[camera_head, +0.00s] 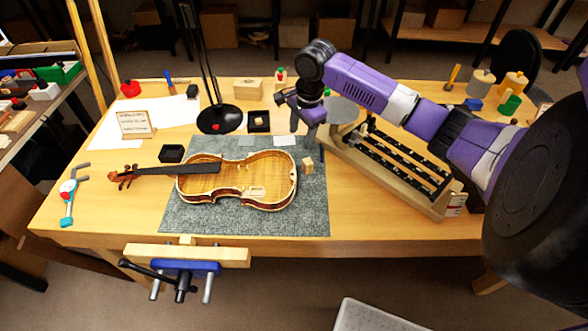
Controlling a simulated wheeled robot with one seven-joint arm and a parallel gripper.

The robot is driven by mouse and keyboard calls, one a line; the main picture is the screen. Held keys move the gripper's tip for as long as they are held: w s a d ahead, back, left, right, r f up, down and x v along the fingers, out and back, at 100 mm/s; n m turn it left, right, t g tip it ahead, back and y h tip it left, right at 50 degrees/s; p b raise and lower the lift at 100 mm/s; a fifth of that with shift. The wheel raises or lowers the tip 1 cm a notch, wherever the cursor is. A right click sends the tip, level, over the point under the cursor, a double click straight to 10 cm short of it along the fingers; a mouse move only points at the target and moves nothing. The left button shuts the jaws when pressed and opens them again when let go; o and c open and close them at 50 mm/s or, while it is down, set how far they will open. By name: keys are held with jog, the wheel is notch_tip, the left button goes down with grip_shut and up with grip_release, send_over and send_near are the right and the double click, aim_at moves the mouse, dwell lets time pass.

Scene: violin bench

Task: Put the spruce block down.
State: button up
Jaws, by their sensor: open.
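A small pale wood block (308,164), which looks like the spruce block, sits on the grey mat (315,205) just beside the right end of the violin body (225,185). My gripper (304,132) points down above and behind this block, with a visible gap between them. Its jaws are open and hold nothing that I can see. The violin body lies open on the mat, its inside showing, with its neck to the left. Whether the block touches the violin's edge is hard to tell.
A long wooden rack with dark rails (390,165) stands right of the mat. A black lamp base (219,119), a small black tray (171,154) and another wooden box (248,90) stand behind the violin. A vise (186,268) is on the front edge. The front right tabletop is clear.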

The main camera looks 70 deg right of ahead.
aim_at(308, 161)
jog(key=s+m, duration=0.1)
jog(key=s+a+m+g, duration=0.1)
jog(key=s+m, duration=0.1)
jog(key=shift+s+a+f+y, duration=0.1)
jog(key=shift+a+f+y, duration=0.15)
jog(key=shift+y, duration=0.05)
jog(key=shift+f+p, duration=0.5)
jog(key=shift+f, duration=3.4)
grip_shut()
